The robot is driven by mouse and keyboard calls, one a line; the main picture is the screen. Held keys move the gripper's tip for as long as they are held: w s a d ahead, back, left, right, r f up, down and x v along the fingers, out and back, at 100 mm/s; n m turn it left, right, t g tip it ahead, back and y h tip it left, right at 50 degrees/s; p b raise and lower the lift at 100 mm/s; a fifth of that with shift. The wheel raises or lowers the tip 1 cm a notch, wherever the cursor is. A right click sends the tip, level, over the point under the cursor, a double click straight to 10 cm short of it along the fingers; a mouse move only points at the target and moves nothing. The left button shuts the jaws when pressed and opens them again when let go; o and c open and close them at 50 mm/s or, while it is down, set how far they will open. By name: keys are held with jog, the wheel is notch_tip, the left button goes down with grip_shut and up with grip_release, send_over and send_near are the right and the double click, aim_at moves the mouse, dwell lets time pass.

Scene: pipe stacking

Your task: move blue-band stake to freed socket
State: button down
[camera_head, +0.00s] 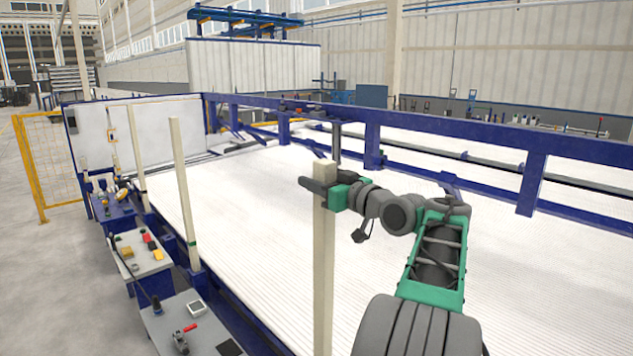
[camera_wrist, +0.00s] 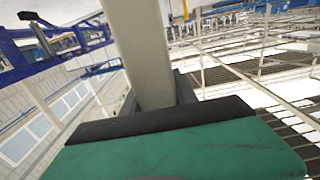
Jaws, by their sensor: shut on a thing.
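My gripper (camera_head: 322,180) is shut on a pale cream stake (camera_head: 323,275), near its top end. The stake hangs about upright, and its lower end runs out of the bottom of the head view, so I see no coloured band on it and cannot tell whether it touches anything below. In the wrist view the same stake (camera_wrist: 142,50) passes between the jaws. Two other cream stakes stand along the left edge of the bed: a nearer one (camera_head: 182,190) with a dark band low down, and a farther one (camera_head: 137,150). The freed socket cannot be made out.
The white ribbed bed (camera_head: 240,220) is wide and clear. A blue frame rail (camera_head: 450,143) with posts runs along its far side. Small tables (camera_head: 140,255) with tools and boxes line the left edge. A yellow fence (camera_head: 38,165) stands at far left.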

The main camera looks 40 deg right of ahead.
notch_tip(320, 180, up, 9)
jog(key=p, duration=0.5)
jog(key=shift+p, duration=0.35)
notch_tip(320, 180, up, 12)
jog(key=p, duration=0.8)
dwell(0.4)
